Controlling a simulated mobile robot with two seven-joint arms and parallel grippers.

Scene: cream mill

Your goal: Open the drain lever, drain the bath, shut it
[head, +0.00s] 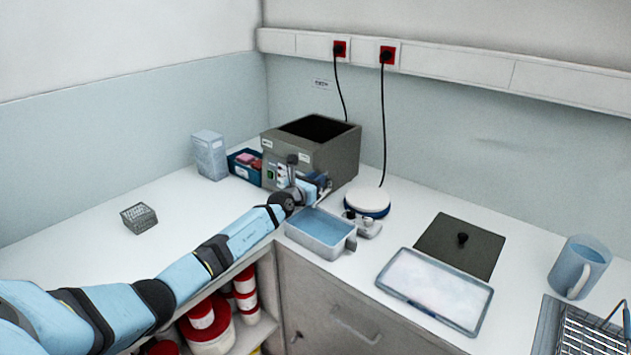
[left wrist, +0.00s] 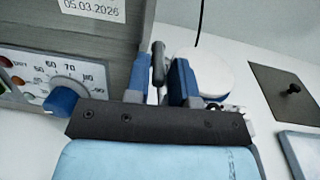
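The grey bath (head: 338,160) stands at the back of the counter with its top open; its inside looks dark and the water level cannot be told. My left gripper (head: 322,184) is at the bath's lower front right corner. In the left wrist view, its two blue fingers (left wrist: 161,80) are apart, with the dark drain lever (left wrist: 158,64) upright between them; a narrow gap seems to show beside it. The head view hides the lever behind the gripper. A pale blue tub (head: 320,234) stands just in front of the bath. My right gripper is out of view.
A round white-topped device (head: 368,201) stands right of the gripper. Further right are a dark lid (head: 462,245) with a knob, a shallow tray (head: 434,290) and a blue jug (head: 580,267). A wire basket (head: 139,217) sits left, with clear counter around it.

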